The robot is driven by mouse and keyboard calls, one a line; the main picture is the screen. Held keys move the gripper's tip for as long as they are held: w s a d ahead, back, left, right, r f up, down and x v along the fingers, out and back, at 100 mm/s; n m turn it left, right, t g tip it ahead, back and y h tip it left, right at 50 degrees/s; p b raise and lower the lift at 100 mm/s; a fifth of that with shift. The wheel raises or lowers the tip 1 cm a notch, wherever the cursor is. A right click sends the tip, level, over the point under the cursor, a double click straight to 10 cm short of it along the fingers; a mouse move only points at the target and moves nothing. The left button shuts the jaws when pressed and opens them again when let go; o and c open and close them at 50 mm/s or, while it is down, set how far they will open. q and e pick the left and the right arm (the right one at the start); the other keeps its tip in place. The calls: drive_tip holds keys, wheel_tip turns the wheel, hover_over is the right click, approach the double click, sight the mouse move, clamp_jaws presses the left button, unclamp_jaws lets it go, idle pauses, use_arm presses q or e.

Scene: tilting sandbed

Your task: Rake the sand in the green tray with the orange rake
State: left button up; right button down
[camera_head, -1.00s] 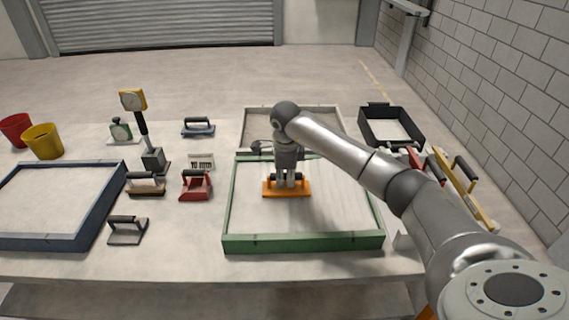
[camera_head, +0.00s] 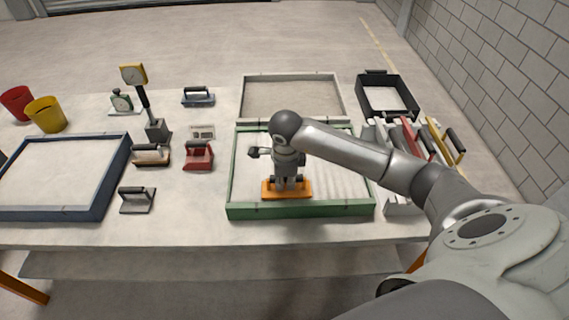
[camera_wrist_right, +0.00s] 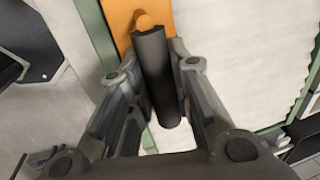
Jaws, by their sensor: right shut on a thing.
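The green tray (camera_head: 300,210) stands on the table and holds pale sand. Fine parallel lines mark the sand to the right of the rake. The orange rake (camera_head: 272,189) is inside the tray, near its front wall, left of the middle. My right gripper (camera_head: 288,182) is above the rake and shut on its dark handle. In the right wrist view the fingers (camera_wrist_right: 158,95) are on both sides of the handle, and the orange rake body (camera_wrist_right: 122,22) shows beyond. The rake's lower edge is hidden in both views. My left gripper is not in view.
A blue tray (camera_head: 105,185) lies at the left, with several hand tools, including a red one (camera_head: 199,157), between the trays. A grey tray (camera_head: 343,98) stands behind the green one.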

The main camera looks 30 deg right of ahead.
drive_tip(key=shift+w+d+r+p, duration=0.1)
drive_tip(key=shift+r+p, duration=0.6)
drive_tip(key=shift+r, duration=0.8)
drive_tip(key=shift+w+r+p, duration=0.1)
drive_tip(key=shift+r+p, duration=0.6)
drive_tip(key=shift+r, duration=0.75)
drive_tip(key=shift+s, duration=0.15)
